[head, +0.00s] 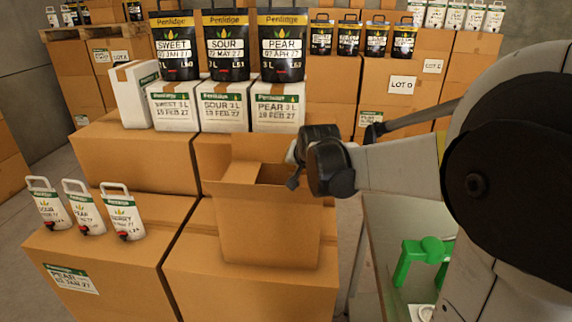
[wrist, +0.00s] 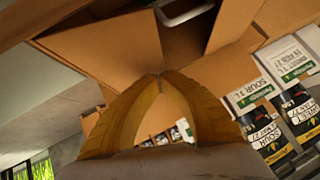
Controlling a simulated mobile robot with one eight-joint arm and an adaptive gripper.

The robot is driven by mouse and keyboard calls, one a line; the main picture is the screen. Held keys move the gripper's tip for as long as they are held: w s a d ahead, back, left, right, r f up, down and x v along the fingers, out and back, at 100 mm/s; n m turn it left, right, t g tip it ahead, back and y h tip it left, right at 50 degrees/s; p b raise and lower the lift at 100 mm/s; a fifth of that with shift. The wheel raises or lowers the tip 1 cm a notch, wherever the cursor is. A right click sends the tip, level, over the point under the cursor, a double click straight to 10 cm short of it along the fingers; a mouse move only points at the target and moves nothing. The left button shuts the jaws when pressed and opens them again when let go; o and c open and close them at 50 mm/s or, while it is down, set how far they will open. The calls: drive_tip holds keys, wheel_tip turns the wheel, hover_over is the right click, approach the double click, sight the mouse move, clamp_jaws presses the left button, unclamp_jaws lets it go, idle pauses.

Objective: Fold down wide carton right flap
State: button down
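The wide carton (head: 268,232) stands open on top of a larger carton in the head view. A flap (head: 258,148) stands up at its back and another (head: 225,194) spreads out at its left. My gripper (head: 296,168) is at the carton's upper right rim and covers the right flap's area. In the wrist view, the yellow fingertips (wrist: 160,76) meet, with nothing visible between them. They lie close to a cardboard flap (wrist: 112,48); I cannot tell whether they touch it. A white handle-like shape (wrist: 188,12) shows inside the carton.
White boxes (head: 224,105) and black pouches (head: 226,45) stand behind the carton. Three white pouches (head: 84,208) stand on the carton at left. A pale green table (head: 385,225) with a green object (head: 421,258) is at right, beneath my arm.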

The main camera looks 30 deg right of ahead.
sight(292, 173)
drive_tip(key=shift+w+a+f+n+g+h, duration=0.15)
drive_tip(key=shift+a+f+n+g+h, duration=0.15)
drive_tip(key=shift+f, duration=0.15)
drive_tip(key=shift+w+a+f+n+g+h, duration=0.2)
drive_tip(key=shift+f+n+g+h, duration=0.1)
drive_tip(key=shift+f, duration=0.7)
drive_tip(key=shift+r, duration=0.15)
